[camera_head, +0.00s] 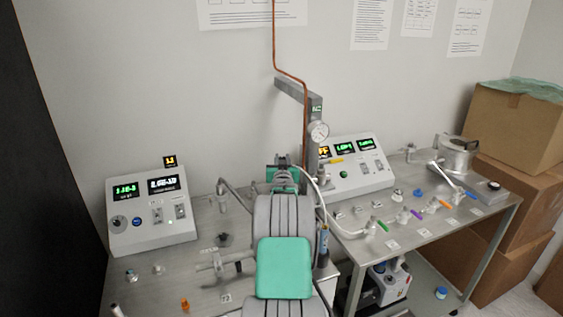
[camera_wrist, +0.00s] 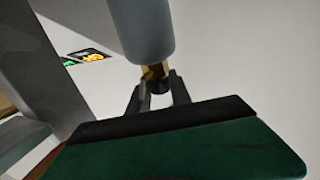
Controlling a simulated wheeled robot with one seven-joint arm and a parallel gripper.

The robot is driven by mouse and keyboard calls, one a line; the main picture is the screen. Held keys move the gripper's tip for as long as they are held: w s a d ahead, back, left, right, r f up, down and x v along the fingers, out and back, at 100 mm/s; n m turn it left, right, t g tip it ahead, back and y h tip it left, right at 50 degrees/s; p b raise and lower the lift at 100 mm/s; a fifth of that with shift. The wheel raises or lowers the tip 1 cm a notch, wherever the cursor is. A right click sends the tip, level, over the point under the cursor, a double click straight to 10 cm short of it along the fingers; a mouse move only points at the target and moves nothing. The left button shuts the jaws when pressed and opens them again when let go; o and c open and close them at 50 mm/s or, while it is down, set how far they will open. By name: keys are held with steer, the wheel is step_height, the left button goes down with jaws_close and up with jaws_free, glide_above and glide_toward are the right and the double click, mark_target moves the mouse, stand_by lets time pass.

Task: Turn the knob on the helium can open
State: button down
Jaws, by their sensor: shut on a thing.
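In the wrist view a smooth grey cylinder (camera_wrist: 145,30), which looks like the helium can, comes in from the top. A brass fitting (camera_wrist: 151,72) is at its lower end, with a small dark knob (camera_wrist: 158,87) on it. My gripper (camera_wrist: 157,84) has its two fingers on either side of the knob, shut on it. I cannot tell how far the knob is turned. In the head view my own arm hides the fingertips and the knob, and I cannot make out the can for certain.
A metal table (camera_head: 345,258) carries valves with coloured handles. A control box (camera_head: 355,180) stands at its back, near a post with a round gauge (camera_head: 318,131). A second control box (camera_head: 150,213) is at left. A copper pipe (camera_head: 274,40) runs up the wall. Cardboard boxes (camera_head: 510,125) stand at right.

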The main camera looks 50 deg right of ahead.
steer(key=shift+w+a+f+b, duration=0.15)
steer(key=shift+w+b, duration=0.1)
steer(key=shift+b, duration=0.1)
steer(key=m+g+h+b, duration=0.1)
steer(key=b, duration=0.1)
steer(key=m+g+b, duration=0.1)
steer(key=b, duration=0.1)
steer(key=shift+w+f+g+h, duration=0.1)
steer(key=shift+f+g+h, duration=0.2)
steer(key=shift+h, duration=0.1)
steer(key=m+g+h+b, duration=0.1)
steer(key=g+b, duration=0.1)
steer(key=b, duration=0.1)
steer(key=shift+m+b, duration=0.3)
steer(key=shift+r+m+g+h+b, duration=0.3)
steer(key=shift+m+g+b, duration=0.45)
steer(key=shift+g, duration=0.45)
steer(key=shift+r+m+g+h, duration=0.15)
steer(key=shift+m+g, duration=0.4)
steer(key=shift+g, duration=0.25)
steer(key=shift+r+m+g+h, duration=0.15)
steer(key=shift+m+g, duration=0.35)
steer(key=shift+g, duration=0.3)
steer(key=shift+r, duration=0.1)
steer(key=c, duration=1.2)
jaws_free()
steer(key=shift+d+f+g, duration=0.2)
steer(key=shift+g, duration=0.1)
steer(key=shift+o, duration=0.2)
